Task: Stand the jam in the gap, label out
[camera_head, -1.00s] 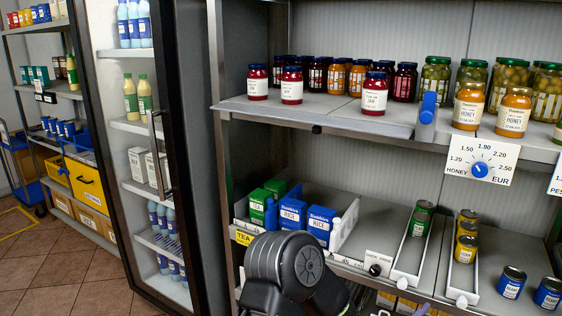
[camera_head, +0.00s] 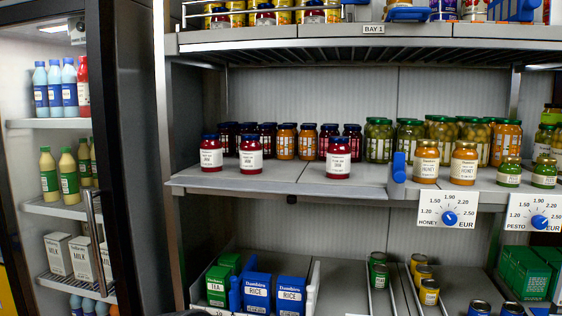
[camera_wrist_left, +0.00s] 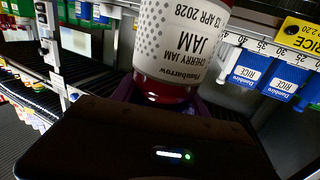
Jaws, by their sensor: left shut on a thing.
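A red cherry jam jar (camera_wrist_left: 165,88) with a white label stands out in the left wrist view. Its label faces the camera and its lettering is upside down there. My left gripper (camera_wrist_left: 165,100) is shut on this jar; its fingers are mostly hidden behind the jar and the dark wrist housing. In the head view, two jam jars (camera_head: 211,153) (camera_head: 250,154) stand on the middle shelf with labels out, and a third (camera_head: 338,157) stands to their right. A bare gap (camera_head: 294,177) lies between them. Neither gripper shows in the head view.
A back row of dark and orange jars (camera_head: 285,141) stands behind the gap. A blue divider (camera_head: 398,167) and honey jars (camera_head: 426,161) are to the right. The upper shelf (camera_head: 270,33) overhangs. Rice boxes (camera_head: 290,292) stand below.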

